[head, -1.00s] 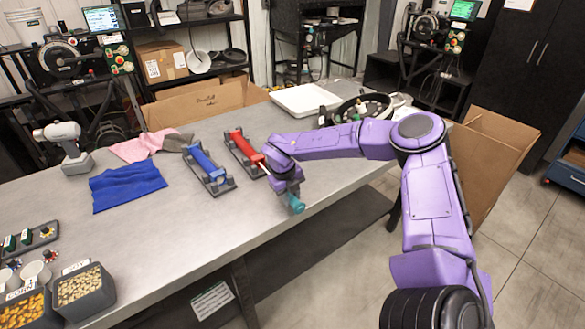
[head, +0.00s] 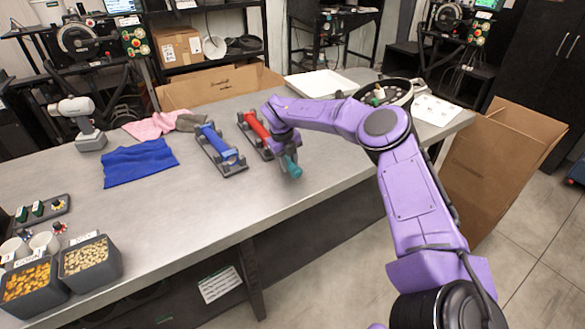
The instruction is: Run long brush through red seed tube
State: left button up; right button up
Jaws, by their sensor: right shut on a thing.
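My right gripper (head: 284,148) is at the near end of the red tube. It is shut on the long brush, whose teal handle (head: 293,167) sticks out on the near side of the jaws. No bare rod shows clearly between the jaws and the tube. The brush head is hidden, and my gripper covers the tube's near end. My left gripper is not in view.
A blue tube (head: 217,141) in its own cradle lies just left of the red one. Seed bins (head: 90,262) stand at front left. A white tray (head: 318,83) is behind.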

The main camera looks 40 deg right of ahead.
aim_at(297, 172)
jog(key=shift+w+d, duration=0.15)
jog(key=shift+w, duration=0.6)
jog(key=shift+w+d, duration=0.1)
jog(key=shift+w, duration=0.6)
jog(key=shift+s, duration=0.1)
jog(key=shift+s+r, duration=0.1)
jog(key=shift+s, duration=0.15)
jog(key=shift+s+a, duration=0.25)
jog(key=shift+s, duration=0.9)
jog(key=shift+s+a, duration=0.25)
jog(key=shift+s, duration=0.85)
jog(key=shift+s+a+p, duration=0.2)
jog(key=shift+s+p, duration=0.15)
jog(key=shift+s, duration=0.4)
jog(key=shift+s+a+p, duration=0.15)
jog(key=shift+s+p, duration=0.15)
jog(key=shift+s, duration=0.4)
jog(key=shift+s+a+p, duration=0.25)
jog(key=shift+s+p, duration=0.35)
jog(key=shift+s, duration=0.5)
jog(key=shift+s+a+p, duration=0.2)
jog(key=shift+s+p, duration=0.35)
jog(key=shift+s, duration=0.55)
jog(key=shift+s+a, duration=0.1)
jog(key=shift+s, duration=0.4)
